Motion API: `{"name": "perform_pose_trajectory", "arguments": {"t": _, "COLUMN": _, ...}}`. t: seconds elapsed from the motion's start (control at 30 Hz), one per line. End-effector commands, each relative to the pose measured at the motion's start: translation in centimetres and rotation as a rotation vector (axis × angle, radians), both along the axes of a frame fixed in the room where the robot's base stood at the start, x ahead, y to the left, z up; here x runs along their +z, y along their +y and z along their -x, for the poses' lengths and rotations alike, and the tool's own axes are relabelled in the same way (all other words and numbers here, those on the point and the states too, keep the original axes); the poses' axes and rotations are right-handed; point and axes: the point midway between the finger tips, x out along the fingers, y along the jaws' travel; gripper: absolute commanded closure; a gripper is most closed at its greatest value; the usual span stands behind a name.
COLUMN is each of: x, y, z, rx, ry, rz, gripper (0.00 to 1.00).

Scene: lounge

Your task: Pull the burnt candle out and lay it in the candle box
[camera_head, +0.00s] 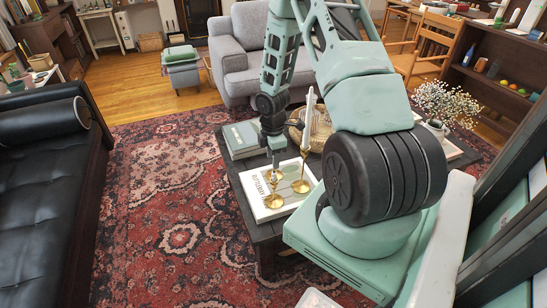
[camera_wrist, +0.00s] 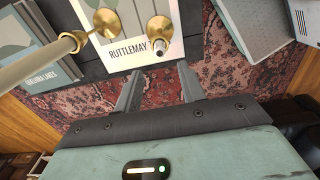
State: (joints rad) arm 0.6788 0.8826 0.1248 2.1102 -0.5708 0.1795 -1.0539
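The burnt candle is a short pale stub (camera_wrist: 160,46) in a brass holder (camera_wrist: 158,28), shown from above in the wrist view. In the head view its brass holder (camera_head: 273,200) stands on a white book on the dark coffee table (camera_head: 240,200). My gripper (camera_wrist: 161,72) is open and empty, its two fingers apart and the stub ahead of the gap between them. In the head view my gripper (camera_head: 275,155) is at the top of this holder, and contact is unclear.
A second brass holder (camera_head: 300,184) with a tall white candle (camera_head: 308,115) stands close to the right. A grey-green book (camera_head: 242,138) and a woven tray (camera_head: 296,122) lie behind. A vase of white flowers (camera_head: 447,102) stands at right. My arm hides part of the table.

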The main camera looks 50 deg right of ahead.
Motion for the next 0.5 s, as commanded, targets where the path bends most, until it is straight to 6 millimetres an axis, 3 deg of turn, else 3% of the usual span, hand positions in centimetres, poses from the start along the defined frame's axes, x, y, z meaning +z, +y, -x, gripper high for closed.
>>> {"name": "perform_pose_trajectory", "arguments": {"t": 0.27, "x": -1.5, "y": -0.3, "z": 0.2, "rx": 0.004, "ry": 0.001, "rz": -0.001, "gripper": 0.60}}
{"name": "perform_pose_trajectory", "arguments": {"t": 0.5, "x": -4.0, "y": -0.3, "z": 0.2, "rx": 0.004, "ry": 0.001, "rz": -0.001, "gripper": 0.60}}
